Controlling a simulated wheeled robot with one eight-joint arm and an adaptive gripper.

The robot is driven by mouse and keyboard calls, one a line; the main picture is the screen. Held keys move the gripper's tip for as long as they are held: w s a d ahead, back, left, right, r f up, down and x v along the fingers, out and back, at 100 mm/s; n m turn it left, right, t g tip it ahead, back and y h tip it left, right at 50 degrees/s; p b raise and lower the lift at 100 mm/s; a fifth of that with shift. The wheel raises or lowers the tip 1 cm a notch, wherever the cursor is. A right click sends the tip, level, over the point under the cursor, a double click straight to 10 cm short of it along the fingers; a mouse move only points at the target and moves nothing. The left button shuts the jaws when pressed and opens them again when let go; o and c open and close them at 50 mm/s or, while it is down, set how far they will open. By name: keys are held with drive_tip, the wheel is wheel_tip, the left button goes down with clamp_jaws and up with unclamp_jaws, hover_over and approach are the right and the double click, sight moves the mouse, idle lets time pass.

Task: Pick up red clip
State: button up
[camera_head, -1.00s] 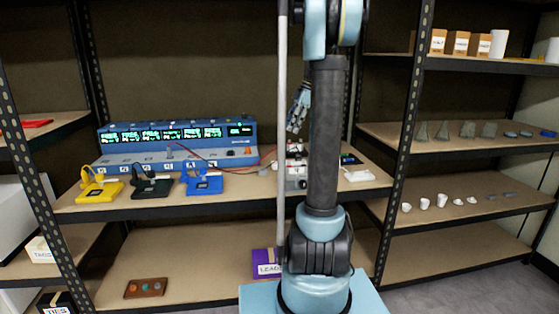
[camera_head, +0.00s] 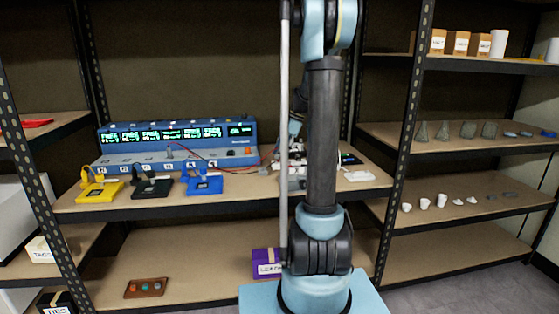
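A thin red lead (camera_head: 215,158) runs from the long blue instrument (camera_head: 115,163) to the right, toward a pale boxy device (camera_head: 291,177) on the middle shelf. I cannot make out a red clip for certain; the lead's right end is too small to read and lies close to my arm. My gripper is low over the pale device, mostly hidden behind my upright arm column and the thin pole.
Yellow (camera_head: 98,191), black (camera_head: 151,188) and blue (camera_head: 204,184) stands line the middle shelf's front. A white item (camera_head: 358,176) lies right of my arm. A purple box (camera_head: 267,262) and a brown block (camera_head: 145,288) sit below. Shelf uprights flank the bay.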

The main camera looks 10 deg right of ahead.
drive_tip(key=shift+a+f, duration=0.25)
drive_tip(key=shift+f, duration=0.35)
clamp_jaws()
drive_tip(key=shift+r, duration=0.1)
wheel_tip(320, 180, up, 10)
drive_tip(key=shift+f, duration=0.1)
idle(0.5)
drive_tip(key=shift+r, duration=1.25)
